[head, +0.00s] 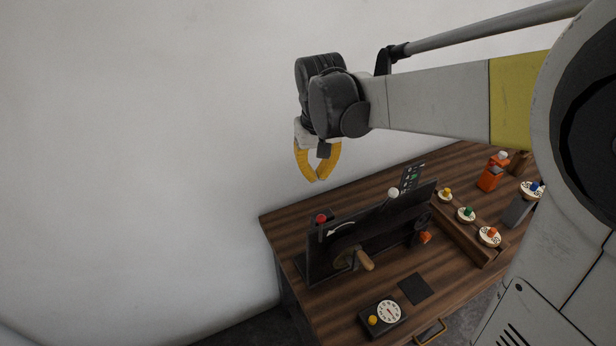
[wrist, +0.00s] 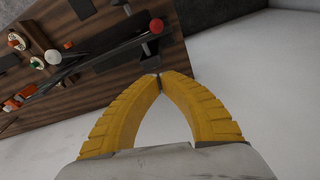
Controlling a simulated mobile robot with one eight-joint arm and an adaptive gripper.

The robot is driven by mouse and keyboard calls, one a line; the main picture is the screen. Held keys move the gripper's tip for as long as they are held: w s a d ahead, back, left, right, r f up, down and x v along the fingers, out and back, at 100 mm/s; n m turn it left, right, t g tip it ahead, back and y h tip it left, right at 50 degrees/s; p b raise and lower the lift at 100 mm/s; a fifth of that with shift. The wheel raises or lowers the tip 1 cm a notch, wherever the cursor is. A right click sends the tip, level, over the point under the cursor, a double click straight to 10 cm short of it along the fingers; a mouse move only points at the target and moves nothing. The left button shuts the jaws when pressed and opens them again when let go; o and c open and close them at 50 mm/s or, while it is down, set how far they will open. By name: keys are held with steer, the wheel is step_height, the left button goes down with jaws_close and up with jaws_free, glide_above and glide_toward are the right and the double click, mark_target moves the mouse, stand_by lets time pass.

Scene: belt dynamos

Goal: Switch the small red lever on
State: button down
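The small red lever (head: 321,218) has a red ball knob and stands at the left end of a dark upright panel (head: 338,249) on a wooden desk. In the wrist view the red knob (wrist: 157,26) shows just beyond and above my fingertips. My gripper (head: 317,179) has yellow fingers pointing down, above the desk's back left side and apart from the lever. In the wrist view my gripper (wrist: 160,77) has its fingertips together with nothing between them. The lever's base is too small to read on or off.
A white ball knob (head: 393,193), a wooden crank handle (head: 365,261) and a dark wheel (head: 422,222) are on the panel. A dial box (head: 389,312) sits in front. Several coloured knobs on round dials and an orange object (head: 492,171) stand right. A white wall lies behind.

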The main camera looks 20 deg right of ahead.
mark_target(321, 230)
step_height(321, 230, down, 9)
steer(key=w, duration=0.2)
steer(key=s, duration=0.4)
steer(key=shift+s+d+r+p, duration=0.15)
steer(key=shift+s+p, duration=0.15)
steer(key=shift+p, duration=0.05)
steer(key=shift+w, duration=0.1)
steer(key=shift+s+t, duration=0.4)
steer(key=shift+s, duration=0.05)
